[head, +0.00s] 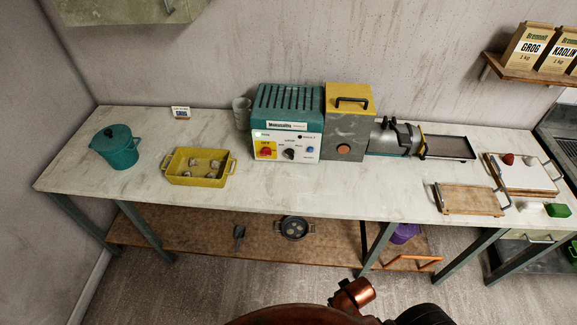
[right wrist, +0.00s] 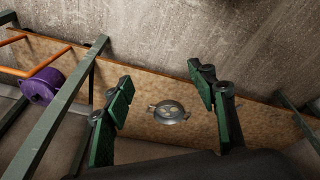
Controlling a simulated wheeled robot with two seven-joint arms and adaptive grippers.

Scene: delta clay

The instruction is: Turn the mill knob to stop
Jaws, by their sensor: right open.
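The mill (head: 287,120) is a teal box with a vented top, standing at the back middle of the worktop in the head view. Its pale front panel carries a dark round knob (head: 289,154), a red switch (head: 265,152) on a yellow plate, and a blue button (head: 310,150). The knob's pointer and labels are too small to read. My right gripper (right wrist: 161,80) is open and empty in the right wrist view, with the lower shelf beyond its fingers. The knob is outside that view. My left gripper is not in view.
A grey block with a yellow top (head: 347,95) and a metal barrel adjoin the mill's right side. A yellow tray (head: 197,179) and teal jug (head: 117,148) stand to the left. The worktop before the panel is clear. A pan (right wrist: 170,112) lies on the lower shelf.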

